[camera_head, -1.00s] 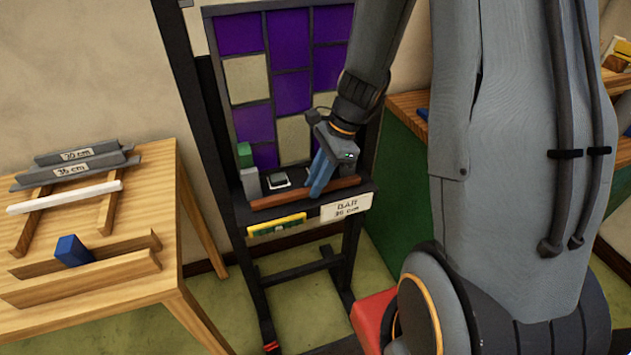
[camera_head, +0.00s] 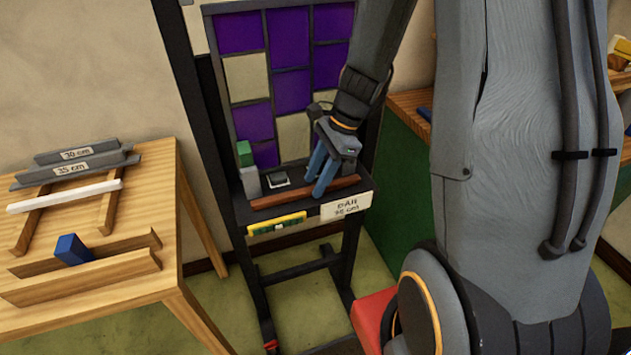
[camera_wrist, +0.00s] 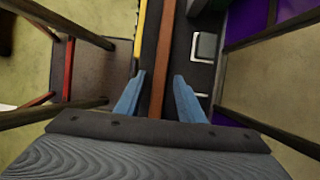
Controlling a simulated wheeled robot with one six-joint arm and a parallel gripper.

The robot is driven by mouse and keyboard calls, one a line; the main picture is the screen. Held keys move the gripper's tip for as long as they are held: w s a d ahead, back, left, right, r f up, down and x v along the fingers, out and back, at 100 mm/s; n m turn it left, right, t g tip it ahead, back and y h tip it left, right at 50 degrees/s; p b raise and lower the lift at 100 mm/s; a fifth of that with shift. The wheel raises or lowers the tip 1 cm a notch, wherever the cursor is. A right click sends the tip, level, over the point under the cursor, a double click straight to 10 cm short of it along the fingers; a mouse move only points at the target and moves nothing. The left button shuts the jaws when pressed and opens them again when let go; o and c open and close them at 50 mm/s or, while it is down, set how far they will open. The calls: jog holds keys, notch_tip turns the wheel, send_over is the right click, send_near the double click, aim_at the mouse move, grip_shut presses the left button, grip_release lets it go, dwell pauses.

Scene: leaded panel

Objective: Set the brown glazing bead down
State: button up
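The brown glazing bead (camera_head: 300,193) lies lengthwise along the front of the dark easel ledge (camera_head: 240,213). In the wrist view the bead (camera_wrist: 166,62) runs between the two blue fingers, with a gap on each side. My gripper (camera_head: 319,187) is open over the right half of the bead, its fingers straddling it. In the wrist view my gripper (camera_wrist: 160,98) shows both fingertips apart and not touching the bead. The bead's near end is hidden behind my gripper body in the wrist view.
The leaded panel (camera_head: 290,80) stands behind the ledge. A green block (camera_head: 244,153), a grey block (camera_head: 251,183) and a dark square item (camera_head: 278,180) sit on the ledge. A yellow level (camera_head: 276,224) and a label (camera_head: 346,204) are at its front. A wooden table (camera_head: 120,250) stands left.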

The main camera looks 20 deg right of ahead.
jog(key=b+v, duration=0.2)
jog(key=v, duration=0.9)
jog(key=s+a+f+n+h, duration=0.2)
jog(key=s+n, duration=0.2)
jog(key=n, duration=0.5)
jog(key=s+a+f+n+t+h, duration=0.1)
jog(key=s+a+f+n+h, duration=0.1)
jog(key=s+n, duration=0.3)
jog(key=n, duration=0.4)
jog(key=shift+s+a+f+h, duration=0.15)
jog(key=shift+s+a+h, duration=0.1)
jog(key=shift+a+h, duration=0.1)
jog(key=shift+c, duration=0.5)
